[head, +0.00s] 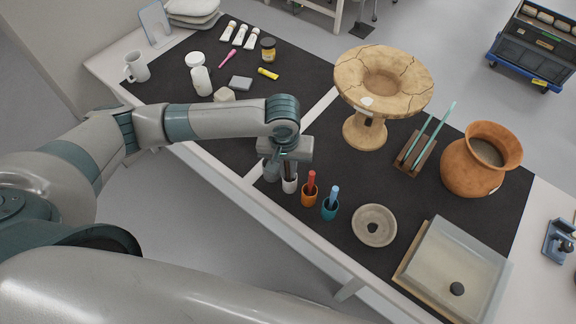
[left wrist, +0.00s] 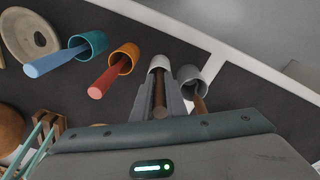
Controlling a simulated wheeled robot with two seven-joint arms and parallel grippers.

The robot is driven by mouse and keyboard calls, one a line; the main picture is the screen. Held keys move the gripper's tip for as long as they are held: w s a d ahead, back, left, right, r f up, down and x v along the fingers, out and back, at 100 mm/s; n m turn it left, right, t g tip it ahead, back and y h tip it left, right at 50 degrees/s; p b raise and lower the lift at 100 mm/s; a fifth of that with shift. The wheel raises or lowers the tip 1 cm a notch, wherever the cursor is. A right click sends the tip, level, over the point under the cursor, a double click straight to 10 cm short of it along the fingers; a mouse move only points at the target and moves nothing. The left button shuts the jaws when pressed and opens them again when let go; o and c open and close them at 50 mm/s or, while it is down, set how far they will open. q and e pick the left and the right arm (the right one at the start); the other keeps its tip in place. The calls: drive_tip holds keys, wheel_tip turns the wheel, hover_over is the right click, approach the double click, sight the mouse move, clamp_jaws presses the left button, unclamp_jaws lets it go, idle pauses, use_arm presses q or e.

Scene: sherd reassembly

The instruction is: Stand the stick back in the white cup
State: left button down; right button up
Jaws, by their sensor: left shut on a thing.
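The white cup (head: 289,186) stands upright on the black mat near the table's front edge. It also shows in the left wrist view (left wrist: 159,62). My left gripper (head: 288,168) is right above it, pointing down, its fingers shut on a brown stick (left wrist: 159,99). The stick's far end reaches the cup's mouth and looks to be inside it; how deep it sits is hidden. My right gripper is in neither view.
On the other side stand an orange cup (head: 309,197) with a red stick and a teal cup (head: 329,211) with a blue stick. A shallow bowl (head: 374,226) lies farther right.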

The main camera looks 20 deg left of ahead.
use_arm(q)
drive_tip(key=shift+f, duration=0.15)
drive_tip(key=c, duration=1.7)
unclamp_jaws()
drive_tip(key=r, duration=0.5)
drive_tip(key=s+r+b, duration=0.1)
drive_tip(key=r, duration=0.5)
drive_tip(key=r+b, duration=0.1)
drive_tip(key=r, duration=0.5)
drive_tip(key=shift+s+a+r, duration=0.15)
drive_tip(key=shift+a+r, duration=0.05)
drive_tip(key=shift+a, duration=0.05)
